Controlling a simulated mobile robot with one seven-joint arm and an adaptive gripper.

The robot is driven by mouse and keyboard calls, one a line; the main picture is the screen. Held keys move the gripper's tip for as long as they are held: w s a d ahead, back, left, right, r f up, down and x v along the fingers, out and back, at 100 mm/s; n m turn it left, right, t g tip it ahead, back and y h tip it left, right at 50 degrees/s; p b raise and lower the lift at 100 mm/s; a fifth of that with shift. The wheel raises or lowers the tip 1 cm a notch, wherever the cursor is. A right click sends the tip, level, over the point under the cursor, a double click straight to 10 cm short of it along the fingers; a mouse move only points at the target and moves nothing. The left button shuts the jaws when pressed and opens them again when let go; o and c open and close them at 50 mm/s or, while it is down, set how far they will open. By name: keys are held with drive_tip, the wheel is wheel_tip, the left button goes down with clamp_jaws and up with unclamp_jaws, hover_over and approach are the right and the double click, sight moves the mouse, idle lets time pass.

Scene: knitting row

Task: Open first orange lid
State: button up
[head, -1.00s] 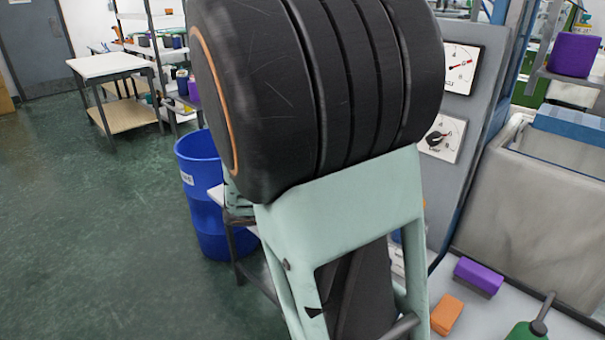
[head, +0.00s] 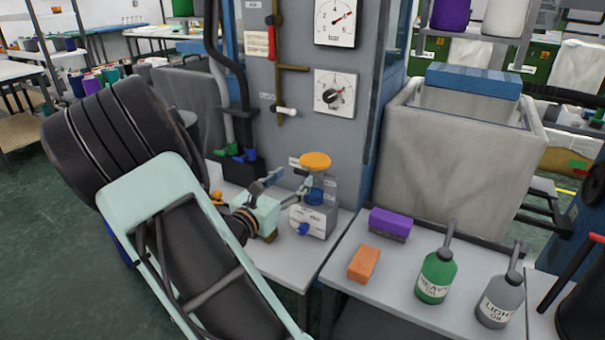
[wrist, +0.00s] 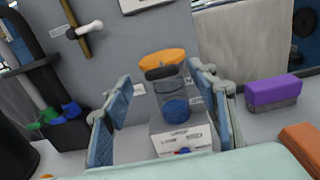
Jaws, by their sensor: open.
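A round orange lid (head: 316,161) sits at the top of a small grey oiler box (head: 313,220) with white labels and a blue knob, on a small table beside the grey machine panel. In the wrist view the orange lid (wrist: 165,58) shows behind and above a see-through, dark-rimmed cup (wrist: 172,92) with blue at its bottom. My gripper (head: 286,184) is open and empty, just left of the box in the head view. In the wrist view my gripper (wrist: 162,82) has one blue-padded finger each side of the cup and lid. I cannot tell any contact.
Right of the box, a grey bench holds a purple block (head: 390,224), an orange block (head: 364,263), a green bottle (head: 436,277) and a grey bottle (head: 498,300). A large grey bin (head: 450,150) stands behind. Hoses (head: 238,100) hang at the panel's left.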

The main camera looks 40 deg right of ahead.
sight(300, 172)
drive_tip(key=x, duration=0.5)
drive_tip(key=shift+d, duration=0.15)
clamp_jaws()
